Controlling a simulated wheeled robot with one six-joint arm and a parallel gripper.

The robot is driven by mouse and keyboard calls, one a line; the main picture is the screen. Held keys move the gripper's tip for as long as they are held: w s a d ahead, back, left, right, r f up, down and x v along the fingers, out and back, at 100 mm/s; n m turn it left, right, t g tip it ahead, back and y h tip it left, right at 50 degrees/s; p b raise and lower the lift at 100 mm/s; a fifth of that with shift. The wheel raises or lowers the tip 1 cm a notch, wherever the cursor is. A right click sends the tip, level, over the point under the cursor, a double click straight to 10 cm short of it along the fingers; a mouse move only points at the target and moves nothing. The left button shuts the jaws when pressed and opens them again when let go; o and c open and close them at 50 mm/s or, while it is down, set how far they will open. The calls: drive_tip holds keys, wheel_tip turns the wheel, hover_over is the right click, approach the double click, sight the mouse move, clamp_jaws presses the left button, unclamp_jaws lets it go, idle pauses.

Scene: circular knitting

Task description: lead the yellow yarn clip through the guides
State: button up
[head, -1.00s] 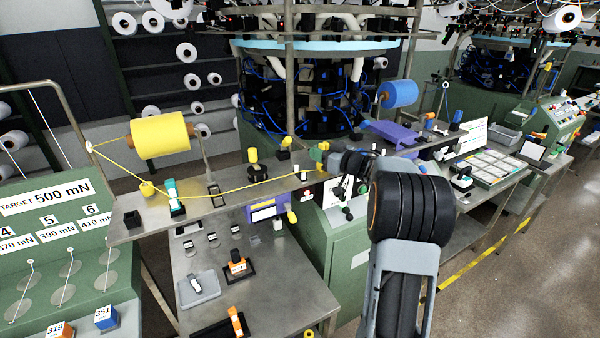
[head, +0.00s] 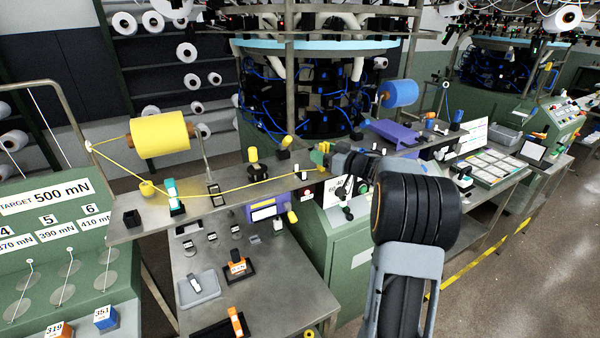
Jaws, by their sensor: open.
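The yellow yarn (head: 245,190) comes off the yellow cone (head: 160,133), passes an eyelet (head: 88,146) at the left, and drops to a yellow ring-like guide (head: 147,188). It passes the teal-topped guide (head: 174,196) and a dark frame-like guide (head: 214,190). From there it sags and rises right to the small yellow clip (head: 320,167) at the shelf's right part. My gripper (head: 321,156) is open, right at the clip, with green and yellow at its tips. Whether the jaws touch the clip is too small to tell.
A black post with a yellow top (head: 253,160) stands behind the yarn on the shelf. A purple unit (head: 266,211) hangs at the shelf's front edge. A blue cone (head: 399,93) is to the right. The lower table (head: 262,280) holds trays and small parts.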

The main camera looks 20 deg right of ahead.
drive_tip(key=b+v, duration=0.3)
drive_tip(key=v, duration=0.9)
drive_tip(key=shift+s+d, duration=0.15)
drive_tip(key=shift+s, duration=0.15)
drive_tip(key=d+f+m+h, duration=0.4)
drive_tip(key=d+m+h, duration=0.1)
drive_tip(key=d+h, duration=0.6)
drive_tip(key=s+a+f+m+g+h, duration=0.3)
drive_tip(key=s+f+m+g+h, duration=0.15)
drive_tip(key=g, duration=0.25)
drive_tip(key=s+a+f+n+g+y, duration=0.1)
drive_tip(key=s+a, duration=0.4)
drive_tip(key=a, duration=0.5)
drive_tip(key=s+a+f+n+g+y, duration=0.1)
drive_tip(key=s+a+y, duration=0.2)
drive_tip(key=a, duration=0.7)
drive_tip(key=s+a+n+g+y, duration=0.1)
drive_tip(key=s+a+y, duration=0.2)
drive_tip(key=s+a, duration=0.4)
drive_tip(key=shift+a+f+n+g, duration=0.35)
drive_tip(key=shift+a+f+g, duration=0.05)
drive_tip(key=shift+a, duration=1.6)
